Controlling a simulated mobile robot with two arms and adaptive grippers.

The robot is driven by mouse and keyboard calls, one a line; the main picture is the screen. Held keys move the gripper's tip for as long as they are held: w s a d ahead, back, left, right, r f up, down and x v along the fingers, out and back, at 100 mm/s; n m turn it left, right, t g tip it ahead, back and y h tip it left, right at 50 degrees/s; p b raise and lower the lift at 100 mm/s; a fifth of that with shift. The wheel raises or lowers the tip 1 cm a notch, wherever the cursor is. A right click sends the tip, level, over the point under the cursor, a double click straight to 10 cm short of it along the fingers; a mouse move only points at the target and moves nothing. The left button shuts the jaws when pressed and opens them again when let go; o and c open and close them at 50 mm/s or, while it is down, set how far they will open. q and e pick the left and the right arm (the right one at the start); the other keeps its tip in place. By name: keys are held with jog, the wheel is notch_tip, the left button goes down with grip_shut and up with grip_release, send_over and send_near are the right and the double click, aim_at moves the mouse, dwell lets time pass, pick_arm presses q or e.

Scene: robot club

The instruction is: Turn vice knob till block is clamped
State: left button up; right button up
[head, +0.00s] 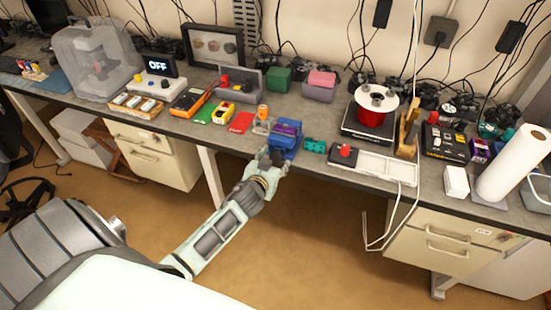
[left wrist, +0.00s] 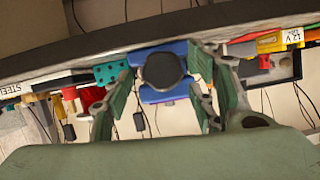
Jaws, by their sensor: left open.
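The blue vice (head: 285,141) stands at the front edge of the workbench in the head view, with a purple block (head: 288,127) at its top. Whether the jaws touch the block cannot be told. My left gripper (head: 271,157) is at the vice's front, below the bench edge level in the picture. In the left wrist view the scene appears upside down; the dark round vice knob (left wrist: 161,70) sits in front of the blue vice body. The open green fingers of my left gripper (left wrist: 165,88) stand on either side of the knob, with gaps visible. My right gripper is not in view.
A teal perforated block (head: 315,146) lies just right of the vice, and a red-knobbed switch box (head: 344,155) further right. An orange cylinder (head: 263,112) stands behind left, near a red mat (head: 241,122). The floor before the bench is clear.

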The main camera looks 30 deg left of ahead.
pick_arm(q)
jog(key=shift+x, duration=0.8)
jog(key=shift+s+f, duration=0.1)
jog(key=c, duration=1.1)
